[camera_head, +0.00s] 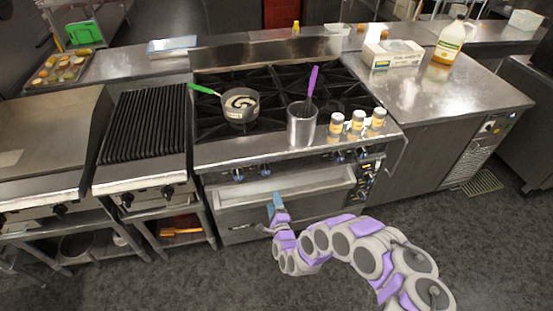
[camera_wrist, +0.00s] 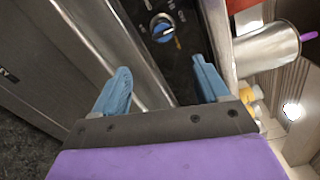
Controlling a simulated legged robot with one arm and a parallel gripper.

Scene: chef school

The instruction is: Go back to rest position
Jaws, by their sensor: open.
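My gripper (camera_head: 274,203) is in front of the stove, by the open drawer below the control knobs. In the wrist view its two blue fingers (camera_wrist: 158,88) are spread apart with nothing between them. Beyond the fingers, that view shows a blue-ringed stove knob (camera_wrist: 162,29) on a dark panel. My arm bends out from the lower right of the head view over the dark floor.
The stove (camera_head: 255,150) holds a pan (camera_head: 241,114) with a green handle, a metal pot (camera_head: 301,128) with a purple utensil, and several shakers (camera_head: 357,121). The open drawer (camera_head: 280,187) juts out near my gripper. Floor (camera_head: 440,240) at right is clear.

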